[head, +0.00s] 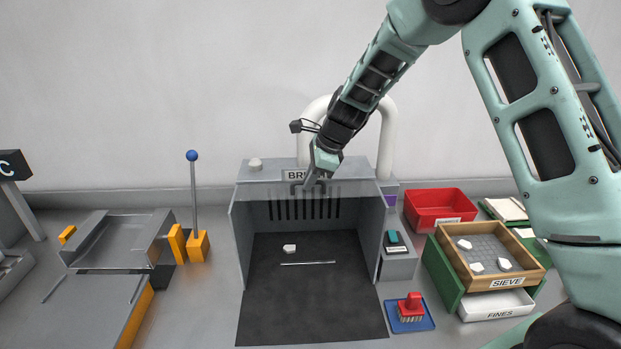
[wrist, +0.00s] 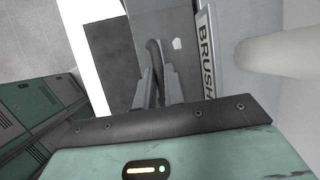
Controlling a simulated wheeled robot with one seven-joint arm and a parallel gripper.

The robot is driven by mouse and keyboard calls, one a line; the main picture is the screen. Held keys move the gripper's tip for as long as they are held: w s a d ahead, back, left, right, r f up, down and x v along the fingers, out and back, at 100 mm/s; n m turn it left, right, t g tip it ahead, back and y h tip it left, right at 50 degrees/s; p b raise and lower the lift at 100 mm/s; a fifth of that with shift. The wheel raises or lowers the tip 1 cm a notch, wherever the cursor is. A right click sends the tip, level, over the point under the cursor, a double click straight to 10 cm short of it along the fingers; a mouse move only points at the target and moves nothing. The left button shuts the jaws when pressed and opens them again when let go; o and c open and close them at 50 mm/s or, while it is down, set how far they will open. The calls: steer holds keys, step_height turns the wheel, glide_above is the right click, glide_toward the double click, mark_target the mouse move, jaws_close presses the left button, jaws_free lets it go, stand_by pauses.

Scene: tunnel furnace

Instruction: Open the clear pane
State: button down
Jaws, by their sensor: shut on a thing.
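The grey booth (head: 241,240) with a BRUSH sign stands in the middle of the head view. The clear pane (head: 345,193) shows as a faint see-through band across the top front of the booth; its full extent is hard to make out. A dark handle (head: 296,188) sits at the top of the pane, just below the sign. My gripper (head: 312,183) reaches down to it from above. In the wrist view the gripper (wrist: 156,88) has its two fingers on either side of the dark handle (wrist: 153,57), shut on it.
Inside the booth lie a white lump (head: 289,248) and a thin pale rod (head: 307,263). A blue-knobbed lever (head: 193,185) stands left. On the right are a red bin (head: 437,197), a wooden sieve (head: 440,252) and a red brush (head: 411,307). White pipes (head: 388,140) rise behind the booth.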

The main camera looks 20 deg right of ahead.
steer(key=shift+w+d, duration=0.3)
steer(key=c, duration=1.5)
jaws_free()
steer(key=shift+w+f, duration=0.2)
steer(key=shift+w, duration=0.1)
steer(key=shift+s+r, duration=0.15)
steer(key=shift+s, duration=0.05)
steer(key=b+v, duration=0.4)
steer(key=v, duration=1.3)
steer(key=shift+b, duration=0.35)
steer(key=shift+s+a, duration=0.1)
steer(key=s+a+f+n+g+b, duration=0.1)
steer(key=s+a+f+n+b, duration=0.1)
steer(key=s+a+f+n, duration=0.5)
steer(key=s+a+f+n+g+b, duration=0.1)
steer(key=s+a+f+n+b, duration=0.2)
steer(key=s+a+f+n, duration=0.4)
steer(key=s+a+f+n+h+b, duration=0.1)
steer(key=s+f+n, duration=0.1)
steer(key=s+n, duration=0.3)
steer(key=s+f+n+h+b, duration=0.1)
steer(key=s+f+n, duration=0.2)
steer(key=s, duration=0.6)
steer(key=s+a+f+n+g+h+b, duration=0.1)
steer(key=s+f+n, duration=0.2)
steer(key=s+n, duration=0.3)
steer(key=shift+s+a+f+n, duration=0.25)
steer(key=shift+s+a+n, duration=0.15)
steer(key=shift+s, duration=0.45)
